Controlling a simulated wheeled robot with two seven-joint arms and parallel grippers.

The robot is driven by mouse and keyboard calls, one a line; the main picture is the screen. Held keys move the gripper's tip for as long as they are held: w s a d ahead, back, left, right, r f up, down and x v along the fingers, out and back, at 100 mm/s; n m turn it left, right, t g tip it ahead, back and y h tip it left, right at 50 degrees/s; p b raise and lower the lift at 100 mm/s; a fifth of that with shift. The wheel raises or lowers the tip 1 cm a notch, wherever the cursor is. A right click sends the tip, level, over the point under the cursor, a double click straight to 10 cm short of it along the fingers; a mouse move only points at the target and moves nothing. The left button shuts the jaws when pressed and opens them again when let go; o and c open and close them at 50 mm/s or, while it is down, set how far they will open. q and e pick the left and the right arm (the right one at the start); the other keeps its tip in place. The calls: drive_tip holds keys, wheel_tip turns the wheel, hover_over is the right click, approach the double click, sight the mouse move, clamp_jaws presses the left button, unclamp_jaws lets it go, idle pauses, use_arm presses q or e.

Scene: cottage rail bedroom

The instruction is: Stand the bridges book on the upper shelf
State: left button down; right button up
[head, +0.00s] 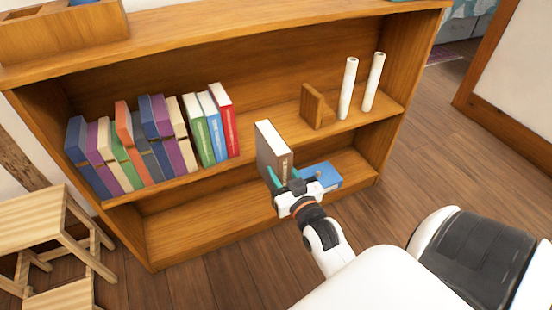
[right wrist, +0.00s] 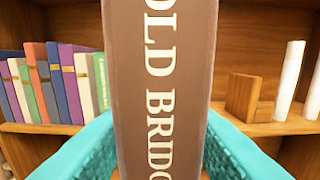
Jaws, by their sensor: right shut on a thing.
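The bridges book (head: 273,151) is brown, with "OLD BRIDG" readable on its spine (right wrist: 160,80) in the right wrist view. My right gripper (head: 297,187) is shut on it, with teal fingers on both sides of the spine. The book is upright, held in front of the bookcase. The upper shelf (head: 262,130) carries a row of books on its left and a wooden bookend (head: 313,106) on its right. Bare shelf lies between the red book (head: 225,120) and the bookend. My left gripper is not in view.
Two white cylinders (head: 347,88) stand right of the bookend. A blue book (head: 325,176) lies in the lower part of the bookcase, partly behind my gripper. A wooden stool (head: 50,225) stands at the left. Floor at the right is clear.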

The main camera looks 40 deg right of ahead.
drive_tip(key=shift+w+d+f, duration=0.1)
drive_tip(key=shift+d+f, duration=0.15)
drive_tip(key=shift+f, duration=0.15)
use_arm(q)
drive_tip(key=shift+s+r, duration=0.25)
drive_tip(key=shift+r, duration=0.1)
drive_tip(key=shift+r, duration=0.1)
use_arm(e)
drive_tip(key=shift+r, duration=0.1)
